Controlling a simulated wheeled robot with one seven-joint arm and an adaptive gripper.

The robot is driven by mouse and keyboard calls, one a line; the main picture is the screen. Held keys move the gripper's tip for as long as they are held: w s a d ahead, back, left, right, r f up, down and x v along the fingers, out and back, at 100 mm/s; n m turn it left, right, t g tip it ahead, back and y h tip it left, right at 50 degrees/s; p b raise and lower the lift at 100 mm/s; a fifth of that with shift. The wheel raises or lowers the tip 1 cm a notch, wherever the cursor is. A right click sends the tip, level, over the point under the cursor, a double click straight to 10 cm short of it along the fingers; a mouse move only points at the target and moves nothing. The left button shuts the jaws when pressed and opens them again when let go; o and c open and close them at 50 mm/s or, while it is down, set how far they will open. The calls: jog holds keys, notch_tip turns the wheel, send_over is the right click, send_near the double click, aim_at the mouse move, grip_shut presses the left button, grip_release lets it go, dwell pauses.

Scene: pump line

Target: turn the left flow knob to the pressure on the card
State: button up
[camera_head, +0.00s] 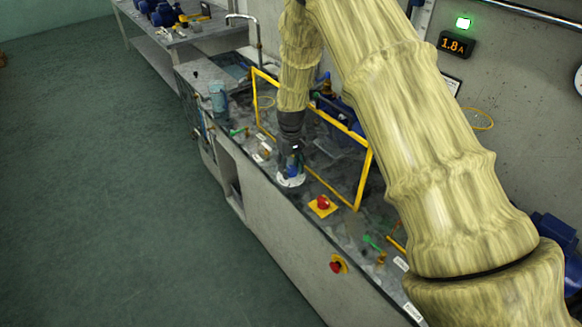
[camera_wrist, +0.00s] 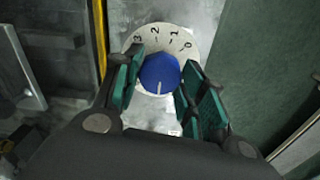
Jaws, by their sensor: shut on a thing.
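The flow knob (camera_wrist: 159,74) is blue with a white pointer line, in the wrist view. It sits on a round white dial (camera_wrist: 185,38) printed with 0, 1, 2 and 3. The pointer line faces the bottom of the picture, away from the visible numbers. My gripper (camera_wrist: 158,84) has its green-padded fingers on both sides of the knob and is shut on it. In the head view my gripper (camera_head: 291,165) points down over the white dial (camera_head: 290,181) on the bench. The knob is mostly hidden there. I cannot make out a pressure card.
A yellow frame (camera_head: 364,180) stands beside my gripper. A red emergency button (camera_head: 323,203) on a yellow plate is close by, with another red button (camera_head: 337,266) on the bench front. A green-handled valve (camera_head: 371,241) lies to the right.

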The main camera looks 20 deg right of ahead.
aim_at(292, 169)
jog(key=m, duration=0.4)
jog(key=shift+m, duration=0.3)
jog(key=m, duration=0.4)
jog(key=m+p, duration=0.1)
jog(key=m, duration=0.4)
jog(key=shift+d, duration=0.1)
jog(key=shift+m, duration=1.9)
jog(key=o, duration=1)
jog(key=shift+r, duration=0.15)
notch_tip(292, 169, up, 12)
